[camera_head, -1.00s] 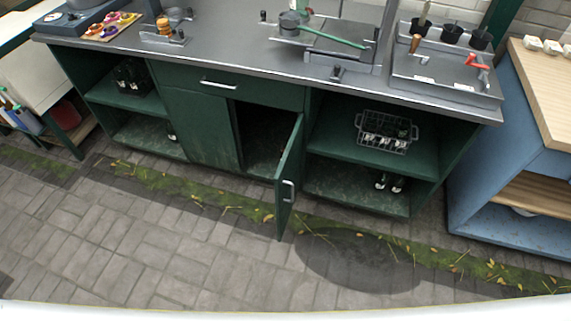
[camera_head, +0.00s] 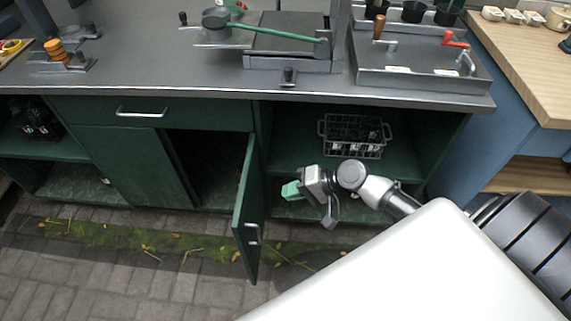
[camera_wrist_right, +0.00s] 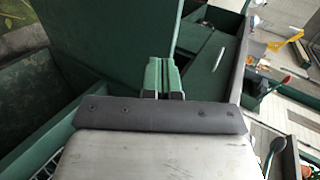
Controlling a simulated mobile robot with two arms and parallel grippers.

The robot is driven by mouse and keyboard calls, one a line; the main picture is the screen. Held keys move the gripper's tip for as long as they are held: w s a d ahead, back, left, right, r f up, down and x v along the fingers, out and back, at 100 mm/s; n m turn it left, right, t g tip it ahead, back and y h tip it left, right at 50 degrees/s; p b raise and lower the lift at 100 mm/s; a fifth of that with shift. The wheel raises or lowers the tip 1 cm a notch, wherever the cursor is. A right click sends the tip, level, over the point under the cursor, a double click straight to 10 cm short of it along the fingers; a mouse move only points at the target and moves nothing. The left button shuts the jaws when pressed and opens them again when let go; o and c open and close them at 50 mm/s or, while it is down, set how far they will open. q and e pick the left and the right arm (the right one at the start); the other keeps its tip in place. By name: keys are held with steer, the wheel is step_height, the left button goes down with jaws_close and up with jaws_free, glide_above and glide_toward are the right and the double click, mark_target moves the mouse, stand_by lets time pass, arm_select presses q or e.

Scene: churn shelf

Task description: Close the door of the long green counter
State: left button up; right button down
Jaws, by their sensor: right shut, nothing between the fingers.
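The long green counter (camera_head: 90,148) spans the head view under a grey worktop. Its door (camera_head: 248,205) stands swung out toward me, with a metal handle (camera_head: 254,233) on its left-facing side and a dark open compartment (camera_head: 205,160) behind it. My right gripper (camera_head: 291,190) is to the right of the door, in front of the open shelves, apart from the door in the head view. In the right wrist view the gripper's green fingers (camera_wrist_right: 162,76) are together and empty, with the green door panel (camera_wrist_right: 112,45) beyond them. My left gripper is out of view.
A wire basket (camera_head: 352,136) sits on the open shelf right of the door. A drawer (camera_head: 150,113) is above the compartment. A blue cabinet with a wooden top (camera_head: 530,70) stands at the right. Paved floor (camera_head: 110,290) left of the door is clear.

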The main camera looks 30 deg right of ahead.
mark_target(244, 198)
steer(key=x, duration=0.6)
steer(key=r+x, duration=0.1)
steer(key=x, duration=0.2)
steer(key=shift+w+a, duration=0.35)
steer(key=shift+w, duration=0.05)
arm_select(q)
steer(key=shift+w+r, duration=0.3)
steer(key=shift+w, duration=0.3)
arm_select(e)
steer(key=shift+w+a+f, duration=0.15)
steer(key=shift+w+a, duration=0.15)
steer(key=shift+a, duration=0.15)
arm_select(q)
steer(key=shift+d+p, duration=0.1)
steer(key=shift+p, duration=0.2)
